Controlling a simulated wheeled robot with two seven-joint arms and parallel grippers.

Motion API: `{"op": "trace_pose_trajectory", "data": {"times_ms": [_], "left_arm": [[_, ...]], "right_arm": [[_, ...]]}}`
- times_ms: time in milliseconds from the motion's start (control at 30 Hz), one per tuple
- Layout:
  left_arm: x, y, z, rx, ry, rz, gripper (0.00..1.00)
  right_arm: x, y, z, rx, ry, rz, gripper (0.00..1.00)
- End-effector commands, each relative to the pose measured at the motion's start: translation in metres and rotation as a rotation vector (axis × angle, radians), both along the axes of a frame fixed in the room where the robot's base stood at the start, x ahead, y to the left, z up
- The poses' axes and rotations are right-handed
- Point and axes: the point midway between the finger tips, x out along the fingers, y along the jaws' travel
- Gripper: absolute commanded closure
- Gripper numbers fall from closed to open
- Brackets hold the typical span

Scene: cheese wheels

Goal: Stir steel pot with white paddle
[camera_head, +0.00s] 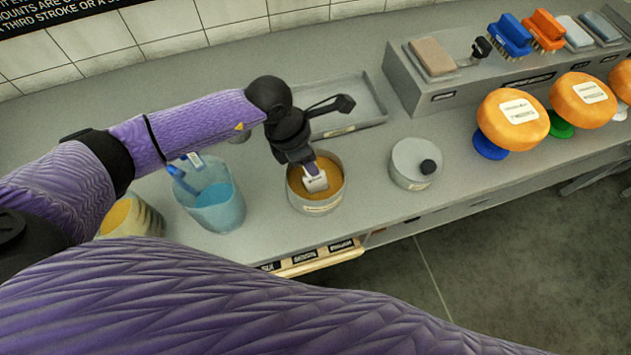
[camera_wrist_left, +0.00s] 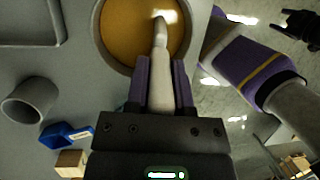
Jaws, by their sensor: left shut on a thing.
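The steel pot (camera_head: 333,205) stands on the counter with an orange-brown content inside. It also shows at the top of the left wrist view (camera_wrist_left: 98,42). My left gripper (camera_head: 311,168) is above the pot, pointing down into it. In the left wrist view its two fingers (camera_wrist_left: 160,85) are shut on the pale handle of the white paddle (camera_wrist_left: 160,50). The paddle's far end reaches into the pot's content; how deep it goes I cannot tell.
A grey lid with a black knob (camera_head: 414,164) lies right of the pot. A blue container (camera_head: 216,208) stands left. A shallow tray (camera_head: 365,117) lies behind. Orange cheese wheels (camera_head: 513,135) and brushes (camera_head: 510,36) are at right. The counter's front edge is close to the pot.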

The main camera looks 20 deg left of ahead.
Motion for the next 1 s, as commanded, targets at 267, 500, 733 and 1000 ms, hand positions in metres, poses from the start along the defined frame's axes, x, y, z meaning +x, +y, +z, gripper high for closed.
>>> {"op": "trace_pose_trajectory", "data": {"times_ms": [267, 500, 733, 1000], "left_arm": [[0.018, 0.012, -0.002, -0.001, 0.0, 0.001, 1.0], [0.018, 0.012, 0.02, 0.0, -0.001, 0.0, 1.0], [0.018, 0.012, 0.046, 0.0, -0.002, 0.0, 1.0], [0.018, 0.012, 0.076, 0.0, -0.001, 0.0, 1.0]], "right_arm": [[-0.001, -0.005, -0.017, -0.008, 0.002, 0.002, 0.41], [0.0, -0.004, 0.002, -0.008, 0.0, 0.003, 0.41], [0.001, 0.003, 0.022, 0.006, -0.003, -0.005, 0.41], [0.003, 0.008, 0.046, 0.016, -0.007, -0.011, 0.41]]}}
